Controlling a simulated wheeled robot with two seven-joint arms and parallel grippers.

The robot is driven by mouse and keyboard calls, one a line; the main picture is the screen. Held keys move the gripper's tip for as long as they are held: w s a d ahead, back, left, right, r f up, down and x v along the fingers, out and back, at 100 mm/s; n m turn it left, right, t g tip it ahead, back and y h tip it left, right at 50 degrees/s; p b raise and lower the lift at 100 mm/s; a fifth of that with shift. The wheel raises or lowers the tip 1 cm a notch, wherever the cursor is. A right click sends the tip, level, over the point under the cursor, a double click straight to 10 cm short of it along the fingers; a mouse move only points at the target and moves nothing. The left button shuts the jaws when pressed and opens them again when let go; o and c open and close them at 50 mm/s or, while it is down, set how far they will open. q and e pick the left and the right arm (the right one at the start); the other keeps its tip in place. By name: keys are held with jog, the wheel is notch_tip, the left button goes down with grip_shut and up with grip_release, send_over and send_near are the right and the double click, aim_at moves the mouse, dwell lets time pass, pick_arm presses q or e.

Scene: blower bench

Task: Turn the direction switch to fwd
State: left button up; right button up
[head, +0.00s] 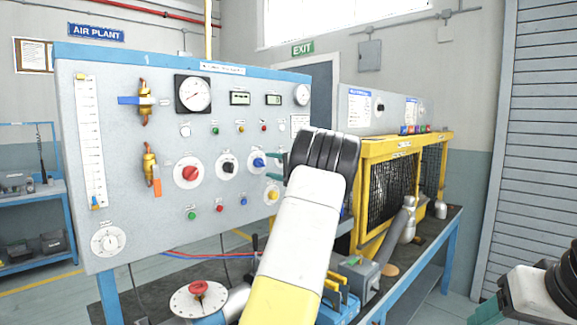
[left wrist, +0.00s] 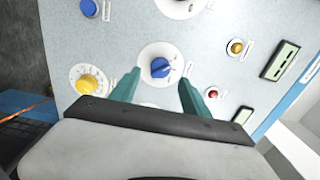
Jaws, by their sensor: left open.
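A blue knob (head: 259,162) sits on a white round dial on the upright grey panel (head: 125,190). It also shows in the left wrist view (left wrist: 160,67), framed between my fingertips. Its labels are too small to read, so I cannot tell for sure that it is the direction switch or where it points. My left gripper (head: 272,167) is open and empty, its green fingers facing the panel just right of the blue knob; in the wrist view the fingertips (left wrist: 160,78) lie on either side of it. Contact cannot be told. My right gripper (head: 487,311) shows only partly at the bottom right.
A red knob (head: 189,173), a black knob (head: 228,166) and a yellow knob (head: 272,194) are close by on the panel. Gauges and small buttons surround them. A yellow mesh cage (head: 368,165) stands right of my left arm.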

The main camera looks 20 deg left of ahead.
pick_arm(q)
jog(key=shift+v, duration=1.55)
jog(key=shift+s, duration=0.1)
jog(key=s+d+f+n+g+h, duration=0.15)
jog(key=s+f+h, duration=0.25)
jog(key=s, duration=0.5)
jog(key=s+d+f+n+g+h, duration=0.15)
jog(key=s+f+h, duration=0.3)
jog(key=s, duration=0.55)
jog(key=s+d+f+t+h, duration=0.2)
jog(key=s+d+h, duration=0.8)
jog(key=s+d, duration=1.3)
jog(key=shift+s+d+f+n, duration=0.25)
jog(key=shift+f+n, duration=0.15)
jog(key=shift+f, duration=0.2)
